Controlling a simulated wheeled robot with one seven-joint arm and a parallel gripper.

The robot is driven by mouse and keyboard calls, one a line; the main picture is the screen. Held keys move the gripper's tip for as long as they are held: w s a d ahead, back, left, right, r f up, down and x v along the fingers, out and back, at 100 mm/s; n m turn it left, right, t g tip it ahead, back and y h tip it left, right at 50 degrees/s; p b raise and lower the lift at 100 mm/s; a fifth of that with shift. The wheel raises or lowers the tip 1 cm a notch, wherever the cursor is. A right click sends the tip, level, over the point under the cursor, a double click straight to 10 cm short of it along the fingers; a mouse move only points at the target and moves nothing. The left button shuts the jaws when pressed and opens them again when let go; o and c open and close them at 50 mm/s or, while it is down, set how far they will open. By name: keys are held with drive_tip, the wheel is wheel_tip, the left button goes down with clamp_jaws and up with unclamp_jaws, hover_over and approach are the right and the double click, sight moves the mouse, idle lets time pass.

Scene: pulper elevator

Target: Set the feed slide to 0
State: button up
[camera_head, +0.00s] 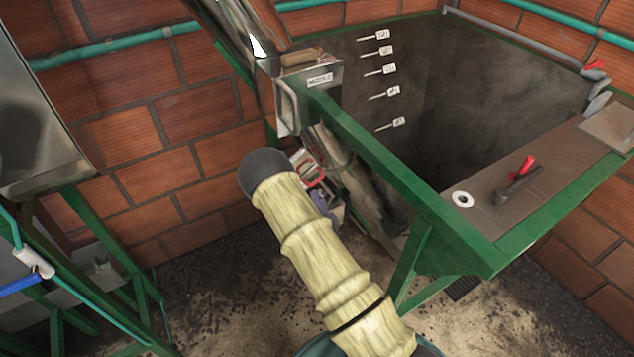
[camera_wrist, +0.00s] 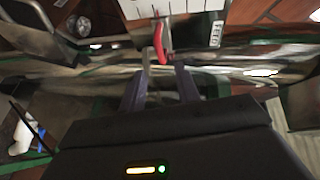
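The feed slide's red handle (camera_wrist: 159,42) shows at the top middle of the wrist view, beneath a white scale plate (camera_wrist: 190,8) with dark tick marks. A FEED label (camera_wrist: 216,34) is at the plate's right. The handle stands just left of the plate's middle; I cannot read any numbers. My gripper (camera_wrist: 163,72) is open, its two dark fingers pointing toward the handle, one on each side of it. I cannot tell whether they touch it. In the head view, the red handle (camera_head: 316,181) is small and my arm partly hides my gripper.
A green-framed tank (camera_head: 460,245) stands at the right, with labelled markers (camera_head: 389,70) on its inner wall and a red-handled valve (camera_head: 520,180) on its ledge. A metal chute (camera_head: 235,35) comes down beside it. Green legs and a metal hopper (camera_head: 40,130) stand left.

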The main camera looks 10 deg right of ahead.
drive_tip(key=w+d+p, duration=0.1)
drive_tip(key=w, duration=0.6)
drive_tip(key=shift+w, duration=0.15)
clamp_jaws()
